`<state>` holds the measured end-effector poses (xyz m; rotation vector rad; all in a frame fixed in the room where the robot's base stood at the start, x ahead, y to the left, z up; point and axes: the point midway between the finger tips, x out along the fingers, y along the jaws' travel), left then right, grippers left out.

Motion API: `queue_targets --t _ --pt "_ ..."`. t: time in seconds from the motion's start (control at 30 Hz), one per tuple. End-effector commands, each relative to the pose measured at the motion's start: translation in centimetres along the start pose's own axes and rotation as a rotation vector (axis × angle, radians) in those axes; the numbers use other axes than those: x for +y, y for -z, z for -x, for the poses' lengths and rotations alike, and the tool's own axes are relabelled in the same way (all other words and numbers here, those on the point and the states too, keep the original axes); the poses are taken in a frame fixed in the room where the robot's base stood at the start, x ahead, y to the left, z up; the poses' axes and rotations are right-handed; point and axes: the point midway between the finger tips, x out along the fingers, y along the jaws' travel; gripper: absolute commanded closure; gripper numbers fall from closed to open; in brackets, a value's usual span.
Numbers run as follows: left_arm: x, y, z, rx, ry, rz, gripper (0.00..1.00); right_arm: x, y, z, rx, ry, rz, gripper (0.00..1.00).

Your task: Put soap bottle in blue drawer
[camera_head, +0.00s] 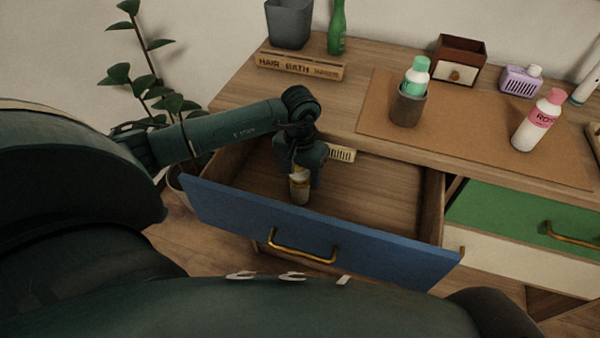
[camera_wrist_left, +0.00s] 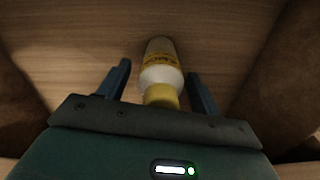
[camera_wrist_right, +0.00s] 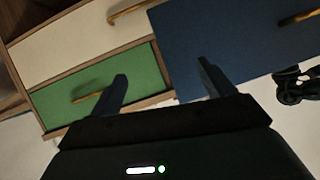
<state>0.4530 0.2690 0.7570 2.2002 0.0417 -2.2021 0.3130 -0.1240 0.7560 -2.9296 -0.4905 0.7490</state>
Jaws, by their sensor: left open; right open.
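The blue drawer (camera_head: 350,245) is pulled open, with its brass handle on the front. A small bottle with a yellow label (camera_head: 299,188), which looks like the soap bottle, stands inside it near the front wall. My left gripper (camera_head: 302,178) reaches down into the drawer over the bottle. In the left wrist view the bottle (camera_wrist_left: 161,75), with its yellow cap toward me, lies between the two open fingers (camera_wrist_left: 160,85), with gaps on both sides. In the right wrist view my right gripper (camera_wrist_right: 165,90) is open and empty, facing the blue drawer front (camera_wrist_right: 220,45) and the green drawer.
A green drawer (camera_head: 520,218) is at the right. On the counter are a cup with a green-capped bottle (camera_head: 408,105), a pink-and-white bottle (camera_head: 538,120), a purple basket (camera_head: 520,80), a small wooden box (camera_head: 460,60) and a green bottle (camera_head: 337,28). A light slotted piece (camera_head: 342,154) is at the drawer's back.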

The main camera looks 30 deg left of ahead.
Motion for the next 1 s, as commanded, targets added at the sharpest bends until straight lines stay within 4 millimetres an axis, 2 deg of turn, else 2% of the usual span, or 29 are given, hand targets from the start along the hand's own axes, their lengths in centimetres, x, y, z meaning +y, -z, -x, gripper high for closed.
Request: queue_targets --t 0.3,0.5,0.7,1.0 --pt "-0.1 0.1 6.8 0.007 0.002 0.000 0.36 0.1 -0.9 -0.2 -0.015 0.001 -0.005 0.19" --pt "0.0 0.1 10.1 0.005 0.001 0.000 0.36 0.0 -0.9 -0.3 -0.014 0.002 -0.008 0.19" --pt "-0.1 0.0 11.3 0.002 0.001 0.001 0.36 0.0 -0.7 -0.2 -0.008 0.003 -0.008 0.19" --pt "-0.1 0.0 11.3 0.001 0.001 0.001 0.36 -0.1 -0.4 -0.2 -0.002 0.004 -0.008 0.19"
